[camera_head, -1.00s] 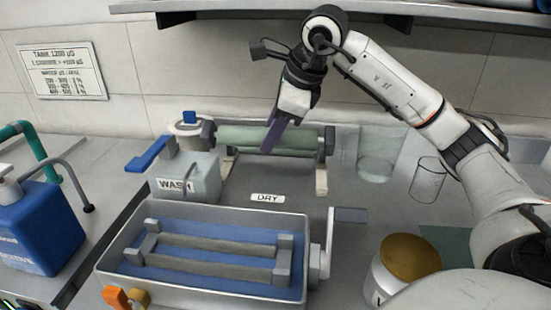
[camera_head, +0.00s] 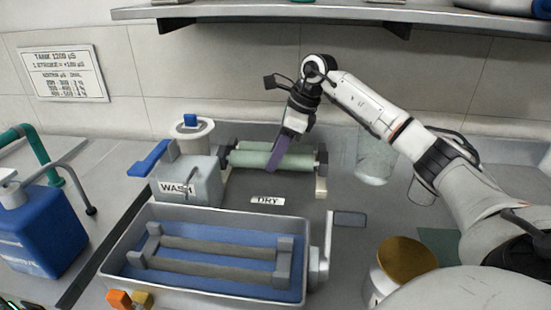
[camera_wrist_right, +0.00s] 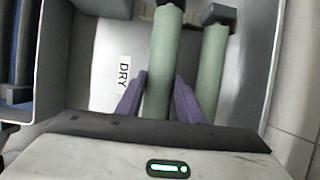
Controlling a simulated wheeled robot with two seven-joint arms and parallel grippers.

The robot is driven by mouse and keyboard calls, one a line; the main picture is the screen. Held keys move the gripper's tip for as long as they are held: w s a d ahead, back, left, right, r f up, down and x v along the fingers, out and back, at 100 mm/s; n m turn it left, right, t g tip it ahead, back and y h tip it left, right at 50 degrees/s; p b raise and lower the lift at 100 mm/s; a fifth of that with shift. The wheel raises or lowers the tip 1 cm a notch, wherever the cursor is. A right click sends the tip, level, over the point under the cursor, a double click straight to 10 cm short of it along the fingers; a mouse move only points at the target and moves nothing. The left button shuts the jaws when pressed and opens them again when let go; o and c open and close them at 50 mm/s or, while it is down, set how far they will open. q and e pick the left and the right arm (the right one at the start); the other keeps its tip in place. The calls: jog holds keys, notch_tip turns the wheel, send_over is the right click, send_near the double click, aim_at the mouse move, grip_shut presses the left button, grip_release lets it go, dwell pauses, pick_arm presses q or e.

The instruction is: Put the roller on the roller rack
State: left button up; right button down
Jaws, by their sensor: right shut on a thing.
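A pale green roller (camera_wrist_right: 162,65) lies between the purple fingers of my right gripper (camera_wrist_right: 160,82), which is shut on it. In the head view my right gripper (camera_head: 276,162) reaches down onto this roller (camera_head: 248,159). A second green roller (camera_wrist_right: 212,65) lies parallel just beyond it, toward the wall, with a small gap between them. The roller rack (camera_head: 321,187) shows as a pale foot and dark end pieces at the rollers' ends. I cannot tell whether the held roller touches the rack. My left gripper is not in view.
Glass jars (camera_head: 376,163) and a gold-lidded can (camera_head: 405,257) stand right. A shelf (camera_head: 300,12) hangs above.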

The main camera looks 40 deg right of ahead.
jog(key=shift+w+r+m+g+y+p, duration=0.1)
jog(key=shift+r+m+g+y+p, duration=0.25)
jog(key=shift+g+y+p, duration=0.45)
notch_tip(320, 180, down, 3)
jog(key=shift+f+b, duration=0.1)
jog(key=shift+b, duration=0.3)
jog(key=c, duration=1.2)
grip_release()
jog(key=v, duration=0.7)
jog(key=shift+s+d+r, duration=0.15)
jog(key=shift+s+r, duration=0.05)
